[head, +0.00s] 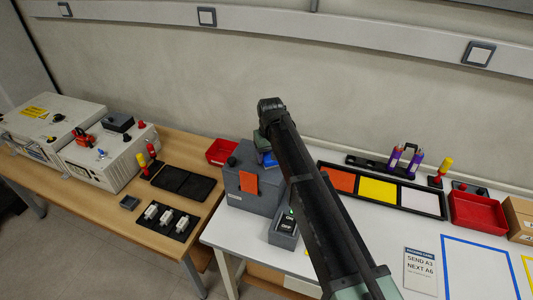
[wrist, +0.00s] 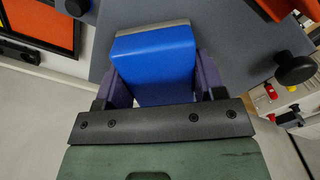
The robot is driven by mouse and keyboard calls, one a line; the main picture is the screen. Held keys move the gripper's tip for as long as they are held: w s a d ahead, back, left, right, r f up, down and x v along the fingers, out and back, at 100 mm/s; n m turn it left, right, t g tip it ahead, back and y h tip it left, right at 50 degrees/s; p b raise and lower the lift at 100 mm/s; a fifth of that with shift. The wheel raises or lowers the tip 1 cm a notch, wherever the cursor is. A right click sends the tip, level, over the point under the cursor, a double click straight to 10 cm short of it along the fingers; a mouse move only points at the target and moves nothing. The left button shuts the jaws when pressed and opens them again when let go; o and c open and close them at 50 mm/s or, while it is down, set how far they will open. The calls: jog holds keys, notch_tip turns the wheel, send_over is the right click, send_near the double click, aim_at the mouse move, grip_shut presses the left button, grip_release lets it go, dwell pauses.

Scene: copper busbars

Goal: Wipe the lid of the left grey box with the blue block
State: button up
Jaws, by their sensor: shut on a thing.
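The grey box (head: 252,196) with an orange label and a black knob stands at the left end of the white table. Its grey lid (wrist: 235,35) fills the upper part of the wrist view. My gripper (head: 264,146) is above the lid's right part, mostly hidden by my arm. In the wrist view my gripper (wrist: 158,78) is shut on the blue block (wrist: 155,58), with a purple finger on each side. The block has a grey-beige strip at its far end. It also shows in the head view (head: 269,160). I cannot tell whether it touches the lid.
A black knob (wrist: 295,69) sticks up by the lid. A small ON/OFF switch box (head: 286,228) stands in front of the grey box. A red bin (head: 222,151) is behind left. A tray with orange, yellow and white panels (head: 378,190) lies to the right.

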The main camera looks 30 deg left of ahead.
notch_tip(320, 180, up, 9)
jog(key=p, duration=0.9)
jog(key=shift+r, duration=0.15)
jog(key=shift+a, duration=0.1)
jog(key=shift+f, duration=0.2)
jog(key=shift+s, duration=0.1)
